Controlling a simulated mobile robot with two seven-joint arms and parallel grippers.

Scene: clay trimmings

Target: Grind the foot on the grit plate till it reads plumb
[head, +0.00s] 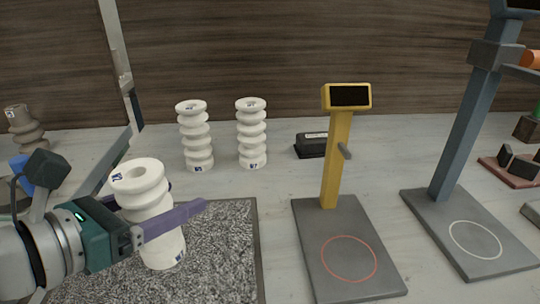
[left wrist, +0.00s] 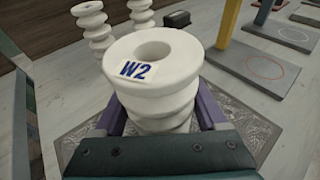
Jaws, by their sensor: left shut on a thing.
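My left gripper (head: 180,198) is shut around the middle of a white ribbed ceramic piece (head: 150,200). The piece has a hollow top and a W2 label, and it also shows in the left wrist view (left wrist: 155,65). It is about upright with a slight tilt, over the speckled grit plate (head: 232,225). I cannot tell whether its foot touches the plate. A yellow gauge stand (head: 337,160) has a dark screen (head: 349,96) with no reading visible, and its grey base bears an empty red circle. My right gripper is not in view.
Two similar white ribbed pieces (head: 195,137) (head: 252,133) stand behind the plate. A black box (head: 312,145) lies beside them. A blue stand (head: 465,125) with a white-circled base is at right. A brown ribbed piece (head: 24,128) stands far left. Bare table lies between plate and gauge.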

